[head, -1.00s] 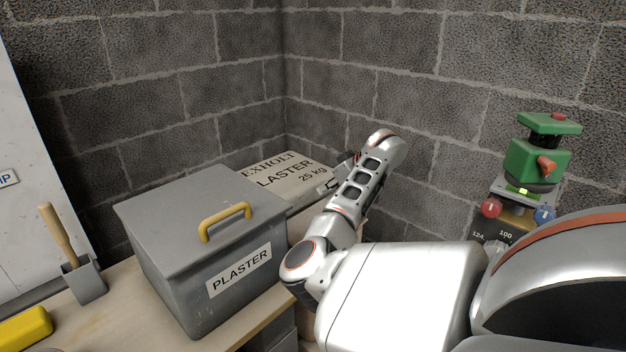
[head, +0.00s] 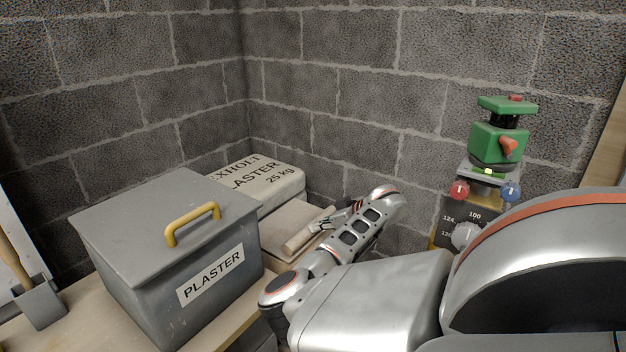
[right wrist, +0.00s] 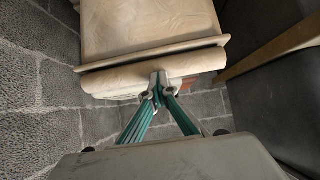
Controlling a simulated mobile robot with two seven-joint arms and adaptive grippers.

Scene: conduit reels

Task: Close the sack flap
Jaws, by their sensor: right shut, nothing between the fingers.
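A beige sack (head: 285,222) lies beside the grey bin, with a rolled flap (head: 308,231) along its near right end. My right gripper (head: 340,213) is at the right part of this roll. In the right wrist view the sack (right wrist: 150,28) is at the top, and the rolled flap (right wrist: 125,80) runs across below a dark crease. The fingertips (right wrist: 158,80) are shut and empty, at the roll's lower edge near its middle; whether they press on it I cannot tell. My left gripper is not in view.
A printed plaster sack (head: 262,182) lies behind the flap's sack. The grey plaster bin (head: 165,240) with a yellow handle (head: 193,224) stands left. A green device (head: 497,143) with knobs stands right. The block wall (head: 370,100) closes the back.

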